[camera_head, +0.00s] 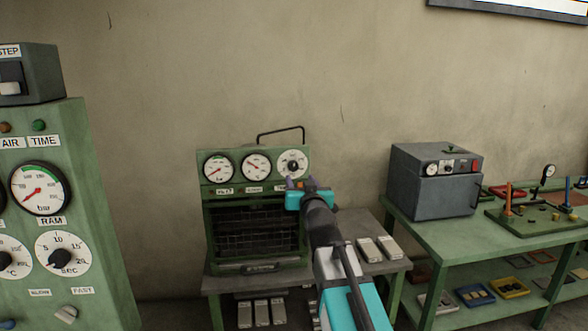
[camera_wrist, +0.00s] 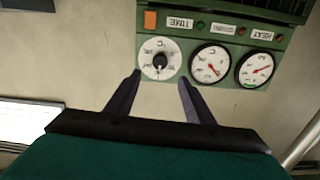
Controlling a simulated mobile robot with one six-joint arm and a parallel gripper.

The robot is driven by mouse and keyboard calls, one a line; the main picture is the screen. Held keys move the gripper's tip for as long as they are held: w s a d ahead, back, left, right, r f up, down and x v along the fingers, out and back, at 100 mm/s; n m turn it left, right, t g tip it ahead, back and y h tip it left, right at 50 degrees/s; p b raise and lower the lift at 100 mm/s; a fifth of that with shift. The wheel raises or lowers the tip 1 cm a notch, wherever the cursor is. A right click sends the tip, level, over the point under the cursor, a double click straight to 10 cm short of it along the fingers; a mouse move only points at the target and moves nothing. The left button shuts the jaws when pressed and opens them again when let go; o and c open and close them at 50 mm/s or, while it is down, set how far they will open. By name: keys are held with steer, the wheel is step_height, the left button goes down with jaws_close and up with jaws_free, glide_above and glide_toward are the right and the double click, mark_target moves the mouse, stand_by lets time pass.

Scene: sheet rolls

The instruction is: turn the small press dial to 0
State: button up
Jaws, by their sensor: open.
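The small press (camera_head: 255,199) is a green box on a low green table, with three round white faces along its top panel. The dial (camera_head: 292,163) is the rightmost face, with a dark knob at its centre. In the upside-down wrist view the dial (camera_wrist: 148,49) lies under a "TIME" label, its dark knob at its middle; its setting is too small to read. My gripper (camera_head: 300,183) is in front of the press, just below the dial. In the wrist view my gripper (camera_wrist: 160,78) is open, its empty fingers spread either side of the dial's lower edge, apparently apart from the knob.
Two gauges (camera_head: 256,166) sit left of the dial, and a thin black handle (camera_head: 281,131) rises above the press. A larger green machine (camera_head: 75,225) stands at left. A grey box (camera_head: 433,180) is on the right table. Pale blocks (camera_head: 378,247) lie beside the press.

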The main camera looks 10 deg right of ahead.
mark_target(294, 167)
steer(key=shift+w+p, duration=2)
steer(key=shift+w, duration=3.9)
steer(key=c, duration=1)
steer(key=shift+c, duration=0.2)
